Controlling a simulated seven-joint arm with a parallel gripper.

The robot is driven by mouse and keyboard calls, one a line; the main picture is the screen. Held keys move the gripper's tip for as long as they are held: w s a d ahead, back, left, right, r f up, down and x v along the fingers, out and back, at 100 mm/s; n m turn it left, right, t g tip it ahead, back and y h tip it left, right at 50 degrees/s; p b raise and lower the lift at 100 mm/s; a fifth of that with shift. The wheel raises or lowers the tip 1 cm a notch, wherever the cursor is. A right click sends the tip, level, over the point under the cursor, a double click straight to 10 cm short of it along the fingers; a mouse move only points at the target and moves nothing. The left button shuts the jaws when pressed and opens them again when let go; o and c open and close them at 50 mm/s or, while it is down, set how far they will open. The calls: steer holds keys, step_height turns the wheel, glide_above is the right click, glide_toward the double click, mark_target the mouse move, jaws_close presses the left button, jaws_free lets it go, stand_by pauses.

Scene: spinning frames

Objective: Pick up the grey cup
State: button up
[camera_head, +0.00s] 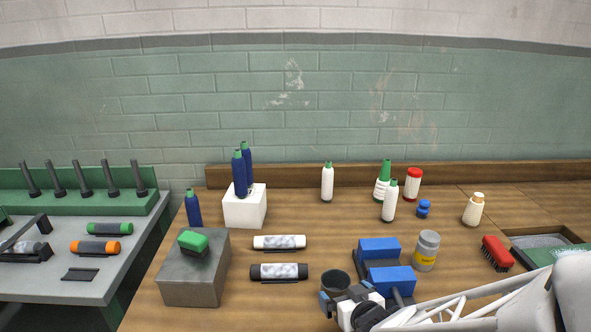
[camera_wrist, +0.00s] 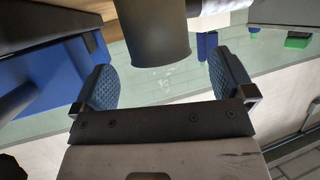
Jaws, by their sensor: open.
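The dark grey cup (camera_head: 335,279) stands upright on the wooden bench, just left of the blue-topped blocks. Its open rim faces up in the head view. My gripper (camera_head: 347,302) is right at the cup's near side, low over the bench. In the wrist view the cup (camera_wrist: 152,32) lies ahead, in line with the gap between my two blue ribbed fingers (camera_wrist: 163,76). The fingers are spread apart with nothing held between them. A gap shows on both sides of the cup. Its lower part is partly hidden by my gripper in the head view.
Blue-topped blocks (camera_head: 380,250) stand close to the right of the cup. A black-and-white cylinder (camera_head: 279,271) lies to its left, and a grey block (camera_head: 194,280) with a green-topped brush (camera_head: 193,240) is farther left. A grey jar (camera_head: 426,252) stands behind my arm.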

mark_target(337, 286)
steer(key=shift+x, duration=2.6)
steer(key=shift+d, duration=0.15)
steer(key=shift+c, duration=0.2)
steer(key=c, duration=0.8)
steer(key=shift+r, duration=4.95)
steer(key=shift+w, duration=0.1)
